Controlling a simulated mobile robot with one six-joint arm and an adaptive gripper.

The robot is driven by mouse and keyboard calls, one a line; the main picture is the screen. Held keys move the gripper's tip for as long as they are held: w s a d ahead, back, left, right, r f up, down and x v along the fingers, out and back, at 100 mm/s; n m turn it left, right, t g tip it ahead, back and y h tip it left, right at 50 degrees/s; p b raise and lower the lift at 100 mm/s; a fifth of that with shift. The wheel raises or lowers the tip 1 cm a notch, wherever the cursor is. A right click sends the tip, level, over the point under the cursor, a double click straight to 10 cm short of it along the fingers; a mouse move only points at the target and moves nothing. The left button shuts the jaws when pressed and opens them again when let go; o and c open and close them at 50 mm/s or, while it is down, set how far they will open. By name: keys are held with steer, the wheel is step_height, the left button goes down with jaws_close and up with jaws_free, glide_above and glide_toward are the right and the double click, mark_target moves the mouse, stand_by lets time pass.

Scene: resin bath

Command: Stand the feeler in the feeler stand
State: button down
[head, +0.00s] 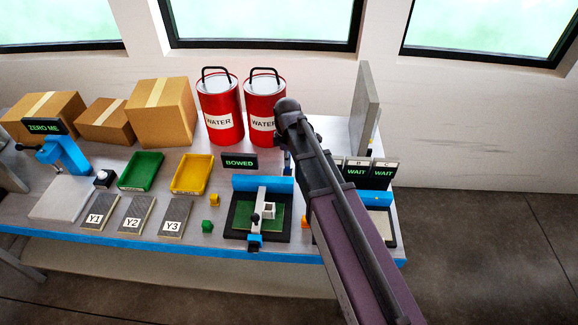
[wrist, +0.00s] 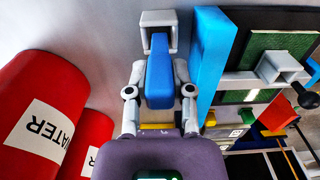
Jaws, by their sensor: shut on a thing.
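My gripper (wrist: 160,78) is shut on the blue feeler (wrist: 160,82), a block-like bar held between the grey fingers in the wrist view. The feeler's far end overlaps the mouth of a grey square-mouthed holder (wrist: 158,17), which looks like the feeler stand. Dark space shows beside the feeler in that mouth. I cannot tell how deep the far end sits, or whether it is inside or just in front. In the head view my arm hides most of the gripper, the feeler and the stand.
Two red water cans (head: 220,112) stand close by, left in the wrist view (wrist: 40,105). The BOWED fixture, with its blue rail (head: 262,184) and green plate (wrist: 278,42), is on the other side. Yellow (head: 190,174) and green (head: 141,171) trays lie farther left.

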mark_target(288, 172)
steer(key=shift+f, duration=0.15)
steer(key=shift+f+b, duration=1.75)
steer(key=shift+b, duration=0.1)
steer(key=shift+f, duration=0.2)
steer(key=c, duration=0.5)
jaws_free()
steer(key=shift+r, duration=0.2)
step_height(288, 172, up, 12)
steer(key=p, duration=1.2)
